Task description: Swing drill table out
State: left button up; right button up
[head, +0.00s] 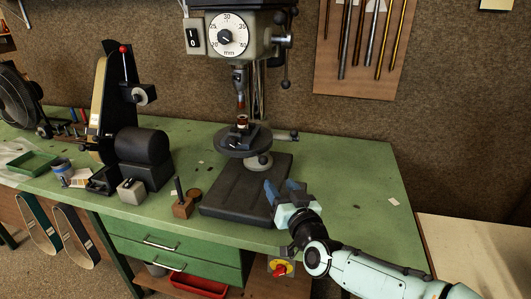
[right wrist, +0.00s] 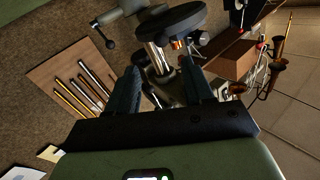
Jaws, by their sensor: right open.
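The drill table (head: 231,146) is a round dark disc on the drill press, above its dark base plate (head: 240,203). A small dark clamp or vise with a work piece (head: 242,122) sits on it, under the drill chuck (head: 239,77). A lever (head: 285,136) sticks out to the right behind the table. In the right wrist view the round table (right wrist: 172,22) shows at the top, beyond the fingers. My right gripper (head: 284,188) is open and empty, to the right of and in front of the table, apart from it. My left gripper is not in view.
A belt grinder (head: 120,130) stands on the green bench left of the press. A wooden block (head: 182,208) sits near the base plate's left. Metal rods hang on a wall board (head: 352,40). The bench right of the base plate is mostly clear.

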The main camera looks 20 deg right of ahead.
aim_at(265, 163)
jog(key=w, duration=0.4)
jog(key=w+p, duration=0.1)
jog(key=w, duration=0.3)
jog(key=w+p, duration=0.1)
jog(key=w, duration=0.4)
jog(key=shift+d+r, duration=0.1)
jog(key=shift+d, duration=0.2)
jog(key=shift+c, duration=0.4)
grip_shut()
